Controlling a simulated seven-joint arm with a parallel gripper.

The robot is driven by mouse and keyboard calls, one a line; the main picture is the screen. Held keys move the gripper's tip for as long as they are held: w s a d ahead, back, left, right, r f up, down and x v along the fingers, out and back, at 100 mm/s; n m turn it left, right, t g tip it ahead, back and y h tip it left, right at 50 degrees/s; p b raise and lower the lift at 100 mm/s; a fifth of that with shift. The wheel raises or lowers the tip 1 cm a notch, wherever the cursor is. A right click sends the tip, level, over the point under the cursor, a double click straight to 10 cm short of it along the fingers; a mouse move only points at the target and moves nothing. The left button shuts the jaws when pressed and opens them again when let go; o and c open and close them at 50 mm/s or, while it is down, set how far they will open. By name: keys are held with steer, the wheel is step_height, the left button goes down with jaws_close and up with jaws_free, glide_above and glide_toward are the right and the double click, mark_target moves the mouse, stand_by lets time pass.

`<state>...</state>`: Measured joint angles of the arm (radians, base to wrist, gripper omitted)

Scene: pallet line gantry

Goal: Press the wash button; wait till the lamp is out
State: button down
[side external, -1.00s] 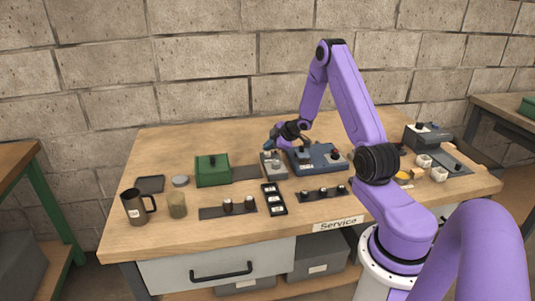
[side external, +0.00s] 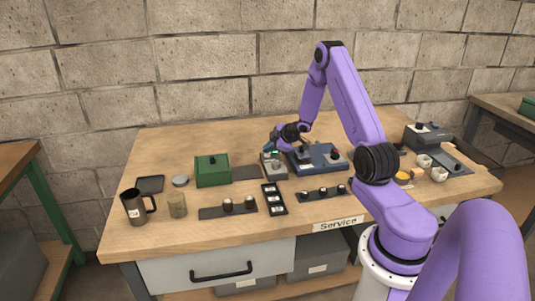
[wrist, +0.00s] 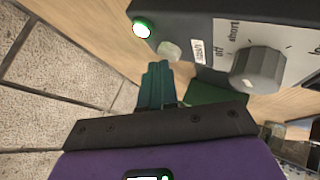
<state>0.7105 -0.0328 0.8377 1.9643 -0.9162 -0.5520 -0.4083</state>
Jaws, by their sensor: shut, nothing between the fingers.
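The grey control box (side external: 273,166) stands near the middle of the table. In the wrist view the box (wrist: 185,18) carries a bright green lit lamp (wrist: 144,29). Beside the lamp is a pale button (wrist: 170,50) with a label that seems to read "wash". A grey knob (wrist: 257,69) has "off" and "short" marked around it. My gripper (side external: 270,146) is at the box's upper left in the side view. Its teal fingers (wrist: 158,68) are shut and empty, with their tips close to the button. I cannot tell if they touch it.
A green box (side external: 212,171) stands left of the control box and a blue machine (side external: 318,157) right of it. In front are a black tray (side external: 274,198) and dark strips with small pieces. A dark mug (side external: 135,207) and a jar (side external: 177,205) stand at the left.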

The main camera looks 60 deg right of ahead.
mark_target(269, 155)
stand_by(0.5)
steer(key=shift+r, duration=0.85)
steer(key=shift+r, duration=2.5)
